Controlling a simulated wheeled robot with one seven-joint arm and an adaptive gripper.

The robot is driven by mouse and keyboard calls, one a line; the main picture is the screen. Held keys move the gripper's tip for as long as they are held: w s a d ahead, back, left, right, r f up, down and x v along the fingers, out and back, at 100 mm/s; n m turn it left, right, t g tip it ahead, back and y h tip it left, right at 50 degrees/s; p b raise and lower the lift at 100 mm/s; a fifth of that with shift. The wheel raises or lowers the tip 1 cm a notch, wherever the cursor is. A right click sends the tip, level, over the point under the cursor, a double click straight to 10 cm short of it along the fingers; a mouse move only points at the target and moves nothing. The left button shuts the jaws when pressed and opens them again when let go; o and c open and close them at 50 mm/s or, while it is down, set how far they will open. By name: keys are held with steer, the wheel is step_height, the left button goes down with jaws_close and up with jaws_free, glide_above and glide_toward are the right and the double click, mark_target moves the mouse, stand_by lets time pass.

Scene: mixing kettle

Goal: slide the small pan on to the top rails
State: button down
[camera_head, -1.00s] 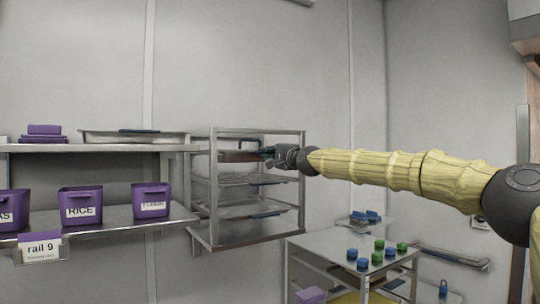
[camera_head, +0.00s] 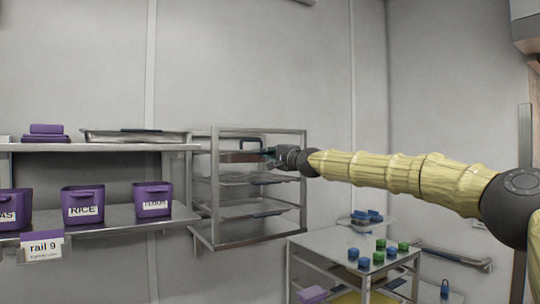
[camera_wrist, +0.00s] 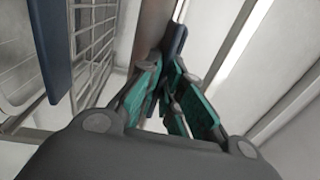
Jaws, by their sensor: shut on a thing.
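The small pan (camera_head: 238,157) is a brownish, shallow pan in the top level of the metal rack (camera_head: 213,190). Its side also shows in the wrist view (camera_wrist: 152,25), with a dark blue grip (camera_wrist: 175,40) on its near end. My gripper (camera_head: 270,156) is at the right side of the rack's top level, shut on the pan's blue grip. In the wrist view its green-padded fingers (camera_wrist: 167,78) close around that end. The top rails under the pan are mostly hidden, so I cannot tell how it rests on them.
Lower rack levels hold wire shelves and trays (camera_head: 250,208) with blue grips. A shelf (camera_head: 110,220) with purple bins (camera_head: 82,205) stands to the left. A small table (camera_head: 330,245) with blue and green blocks stands below my arm. The wall behind is bare.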

steer(key=shift+r, duration=0.25)
steer(key=c, duration=1.5)
jaws_free()
steer(key=shift+s, duration=0.15)
steer(key=shift+o, duration=1.2)
steer(key=shift+f, duration=0.4)
steer(key=shift+o, duration=1.3)
steer(key=shift+r, duration=0.15)
steer(key=b+v, duration=0.5)
steer(key=v, duration=0.2)
steer(key=shift+b, duration=0.35)
